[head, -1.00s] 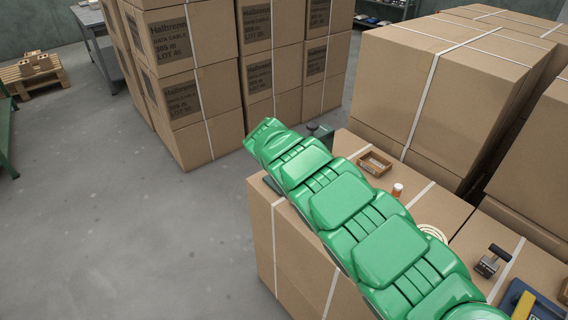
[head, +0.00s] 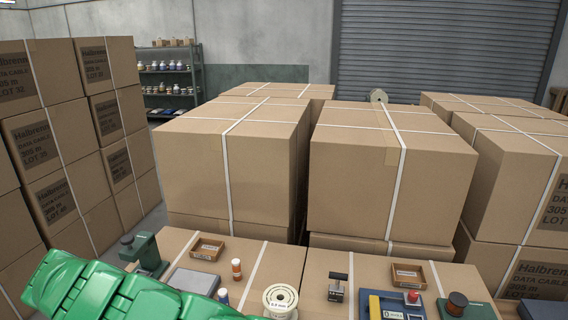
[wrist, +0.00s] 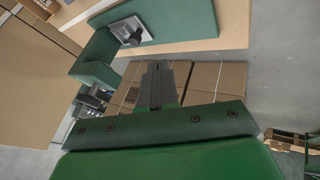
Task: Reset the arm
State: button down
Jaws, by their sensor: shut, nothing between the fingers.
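My green arm (head: 110,290) crosses the lower left of the head view, in front of the low carton tops. My gripper is out of sight in the head view. In the wrist view my gripper (wrist: 158,68) points away from the camera with its dark fingers together and nothing between them. Beyond the fingers are brown cartons (wrist: 210,80) and grey floor. A green piece of equipment (wrist: 170,22) with a silver plate shows close by at the top of the wrist view.
Low cartons (head: 330,262) carry a white spool (head: 280,300), a wooden tray (head: 207,248), a green device (head: 146,253), a stamp-like tool (head: 337,288) and other small items. Tall strapped cartons (head: 390,175) stand behind. Labelled cartons (head: 60,130) are stacked at left. A shelf (head: 168,85) is at the back.

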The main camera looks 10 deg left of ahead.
jog(key=w+d+r+m+h, duration=0.1)
jog(key=w+d+r, duration=0.45)
jog(key=d, duration=0.25)
jog(key=w+d+r+m+t+h, duration=0.1)
jog(key=w+d+r+h, duration=0.1)
jog(key=w+d+r, duration=0.4)
jog(key=w+d+r+m+h, duration=0.1)
jog(key=w+d+r+m, duration=0.15)
jog(key=w+d, duration=0.6)
jog(key=d+r+m+g+h, duration=0.1)
jog(key=d+r, duration=0.4)
jog(key=d, duration=0.8)
jog(key=d+r+m+g+h, duration=0.1)
jog(key=d+r, duration=0.4)
jog(key=d, duration=0.9)
jog(key=s+d+r+m+g+y, duration=0.1)
jog(key=s+d+r+g, duration=0.2)
jog(key=s+d, duration=1.25)
jog(key=s+d+f+m+g, duration=0.2)
jog(key=s+d+f, duration=0.3)
jog(key=s, duration=0.8)
jog(key=s+d+f+m+g+y, duration=0.1)
jog(key=s+d+f+m, duration=0.4)
jog(key=s, duration=0.8)
jog(key=shift+d+f+g, duration=0.4)
jog(key=shift+d+g, duration=0.1)
jog(key=shift+d, duration=0.35)
